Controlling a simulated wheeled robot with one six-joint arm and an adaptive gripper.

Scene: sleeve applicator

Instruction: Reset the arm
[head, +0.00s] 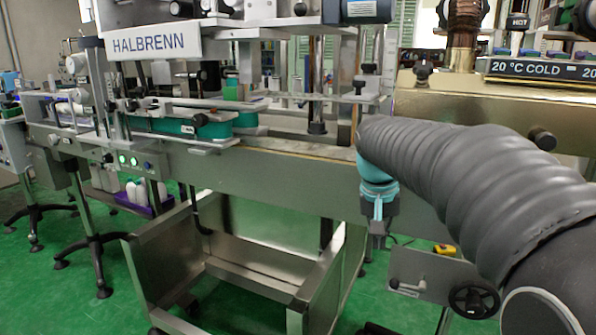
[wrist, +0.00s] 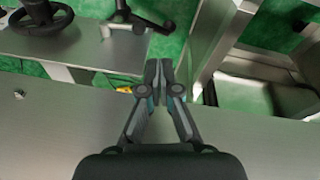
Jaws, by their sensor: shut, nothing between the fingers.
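My gripper (wrist: 158,72) is shut and empty in the wrist view, its two dark fingers meeting in the upper middle. In the head view my gripper (head: 378,238) hangs pointing down in front of the machine's long metal side panel (head: 285,165). My arm, in a grey ribbed sleeve, reaches in from the right and partly hides the machine behind it. I cannot tell from these views whether the fingers touch the panel.
A black handwheel (head: 474,300) is low at the right; it also shows in the wrist view (wrist: 40,16). A wheeled metal cart (head: 250,270) stands below the machine. A brass-coloured housing (head: 470,98) is at the right. Green floor is open at the lower left.

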